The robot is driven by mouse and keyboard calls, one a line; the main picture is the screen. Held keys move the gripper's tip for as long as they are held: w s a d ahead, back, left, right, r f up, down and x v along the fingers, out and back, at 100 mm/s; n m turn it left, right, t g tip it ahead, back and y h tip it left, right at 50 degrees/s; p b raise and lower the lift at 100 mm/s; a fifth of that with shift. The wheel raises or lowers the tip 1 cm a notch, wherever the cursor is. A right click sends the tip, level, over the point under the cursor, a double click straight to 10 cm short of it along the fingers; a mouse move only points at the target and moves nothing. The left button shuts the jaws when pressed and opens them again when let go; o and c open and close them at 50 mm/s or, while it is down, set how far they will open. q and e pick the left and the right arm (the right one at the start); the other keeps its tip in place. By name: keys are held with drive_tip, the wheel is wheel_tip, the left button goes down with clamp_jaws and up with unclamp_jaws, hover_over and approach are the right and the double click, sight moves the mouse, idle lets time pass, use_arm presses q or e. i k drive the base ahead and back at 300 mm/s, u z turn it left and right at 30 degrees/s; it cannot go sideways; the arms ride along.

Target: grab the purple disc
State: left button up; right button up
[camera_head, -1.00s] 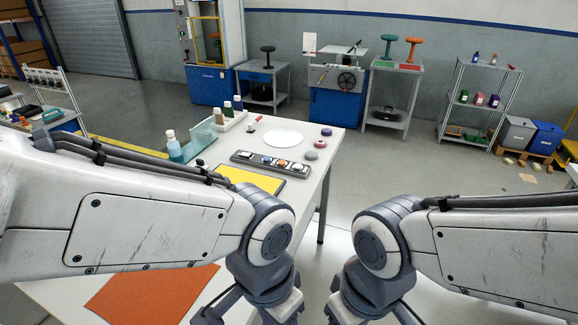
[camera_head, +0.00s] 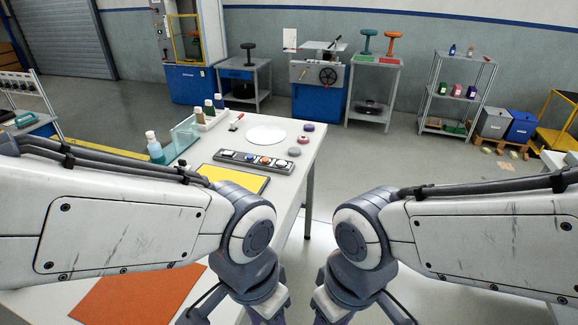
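The purple disc (camera_head: 309,127) is a small round puck lying flat on the white table (camera_head: 220,152), near its far right corner. A dark red disc (camera_head: 303,139) and a grey disc (camera_head: 294,151) lie in a row just in front of it. Both my arms reach in from the sides. Their wrists point down at the bottom middle, well short of the discs.
A dark tray with several round pieces (camera_head: 226,157), a yellow mat (camera_head: 240,178) and a white round plate (camera_head: 266,134) lie near the discs. Bottles (camera_head: 155,150) stand at the table's left. An orange sheet (camera_head: 135,295) lies nearer me.

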sight(308, 128)
drive_tip(key=z, duration=0.3)
drive_tip(key=k, duration=0.35)
drive_tip(key=z, duration=1.1)
drive_tip(key=i, duration=2.35)
drive_tip(key=u, duration=0.5)
drive_tip(key=i, duration=1.45)
drive_tip(key=u, duration=1.6)
drive_tip(key=i, duration=0.95)
drive_tip(key=u, duration=1.15)
drive_tip(key=i, duration=0.2)
drive_tip(key=u, duration=0.05)
